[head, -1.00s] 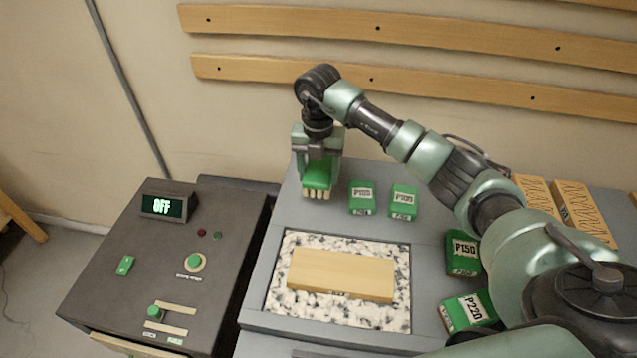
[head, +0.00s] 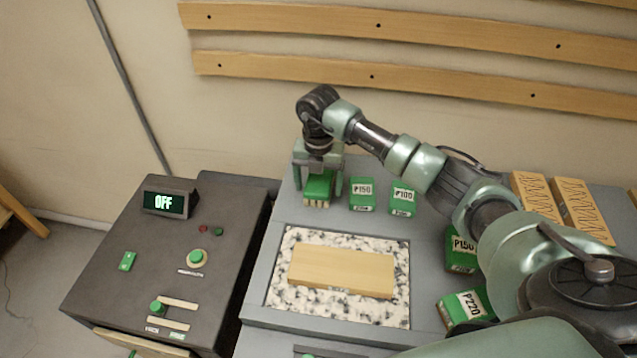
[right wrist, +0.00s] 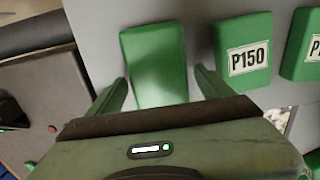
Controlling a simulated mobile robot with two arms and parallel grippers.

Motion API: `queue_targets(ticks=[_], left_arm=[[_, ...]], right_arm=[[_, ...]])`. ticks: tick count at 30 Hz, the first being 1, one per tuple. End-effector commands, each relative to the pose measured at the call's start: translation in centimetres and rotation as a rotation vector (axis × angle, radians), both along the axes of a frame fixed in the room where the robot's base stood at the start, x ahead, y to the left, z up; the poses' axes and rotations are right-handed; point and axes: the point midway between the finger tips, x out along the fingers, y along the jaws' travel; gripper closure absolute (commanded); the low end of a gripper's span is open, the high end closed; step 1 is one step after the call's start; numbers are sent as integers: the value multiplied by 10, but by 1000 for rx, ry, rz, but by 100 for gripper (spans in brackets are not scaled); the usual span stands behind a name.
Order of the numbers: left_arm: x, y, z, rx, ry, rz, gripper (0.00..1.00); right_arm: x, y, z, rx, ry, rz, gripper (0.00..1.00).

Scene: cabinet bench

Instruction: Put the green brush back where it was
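The green brush (head: 318,187), with pale bristles at its lower edge, stands upright on the grey bench at the back left, bristles down. It is in line with two green blocks to its right. My right gripper (head: 318,182) is above it, fingers pointing down on either side of it. In the right wrist view, the brush's plain green top (right wrist: 155,65) lies between the spread fingertips (right wrist: 160,85), with small gaps showing. The gripper looks open. My left gripper is not in view.
Green blocks marked P150 (head: 362,194) and P100 (head: 403,198) stand close to the right of the brush. A wooden board (head: 342,271) lies on a speckled slab (head: 290,302) in front. A dark control box (head: 120,285) reading OFF stands left.

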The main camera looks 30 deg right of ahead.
Motion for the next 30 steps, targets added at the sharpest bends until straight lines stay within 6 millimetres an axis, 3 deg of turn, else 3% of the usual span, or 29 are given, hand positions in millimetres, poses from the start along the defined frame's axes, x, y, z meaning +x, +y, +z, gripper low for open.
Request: queue_targets(ticks=[5, 11, 24, 30], left_arm=[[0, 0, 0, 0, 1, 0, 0], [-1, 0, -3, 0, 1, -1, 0], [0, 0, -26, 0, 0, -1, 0], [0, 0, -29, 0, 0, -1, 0]], right_arm=[[0, 0, 1, 0, 0, 0, 18], [1, -1, 15, -1, -4, 0, 18], [1, -1, 103, -1, -4, 0, 18], [0, 0, 121, -1, -1, -1, 18]])
